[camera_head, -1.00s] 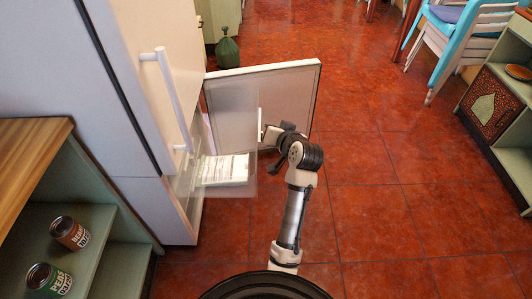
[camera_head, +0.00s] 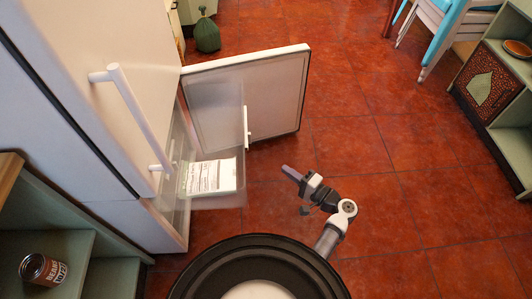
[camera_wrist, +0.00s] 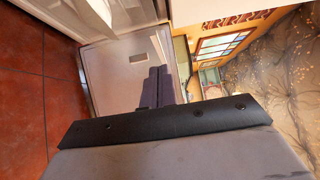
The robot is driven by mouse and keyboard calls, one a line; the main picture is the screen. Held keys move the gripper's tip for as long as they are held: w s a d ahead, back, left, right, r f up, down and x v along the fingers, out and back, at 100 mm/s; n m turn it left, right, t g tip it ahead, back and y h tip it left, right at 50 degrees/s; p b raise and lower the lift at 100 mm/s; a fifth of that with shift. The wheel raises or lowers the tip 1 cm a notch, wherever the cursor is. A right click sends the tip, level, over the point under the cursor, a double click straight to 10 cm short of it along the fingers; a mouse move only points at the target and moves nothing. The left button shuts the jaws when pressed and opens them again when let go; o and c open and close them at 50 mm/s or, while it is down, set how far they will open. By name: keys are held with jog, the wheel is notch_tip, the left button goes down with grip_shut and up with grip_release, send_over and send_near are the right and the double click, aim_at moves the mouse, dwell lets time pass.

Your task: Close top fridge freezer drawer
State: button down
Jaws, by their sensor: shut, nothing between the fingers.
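The white fridge (camera_head: 105,75) stands at the left with its lower freezer door (camera_head: 270,95) swung open. The clear top freezer drawer (camera_head: 217,200) is pulled out of the freezer compartment, and a white labelled packet (camera_head: 212,175) lies in it. My gripper (camera_head: 287,170) is shut and empty. It is over the red floor to the right of the drawer, apart from it, with its fingers pointing up and left. In the wrist view the dark fingers (camera_wrist: 158,85) are together in front of the pale open door (camera_wrist: 120,70).
A wooden-topped cabinet with a can (camera_head: 43,269) is at the lower left. A green bottle (camera_head: 207,36) stands beyond the door. Another green cabinet (camera_head: 490,80) and blue chairs (camera_head: 440,30) are at the right. The red tiled floor (camera_head: 390,150) between is clear.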

jog(key=s+a+p+x, duration=0.2)
jog(key=p+x, duration=0.1)
jog(key=x, duration=0.9)
jog(key=shift+a, duration=0.15)
jog(key=shift+a, duration=0.15)
jog(key=a+b, duration=0.5)
jog(key=a, duration=2.3)
jog(key=shift+a+b, duration=0.35)
jog(key=shift+a, duration=0.05)
jog(key=shift+d, duration=0.1)
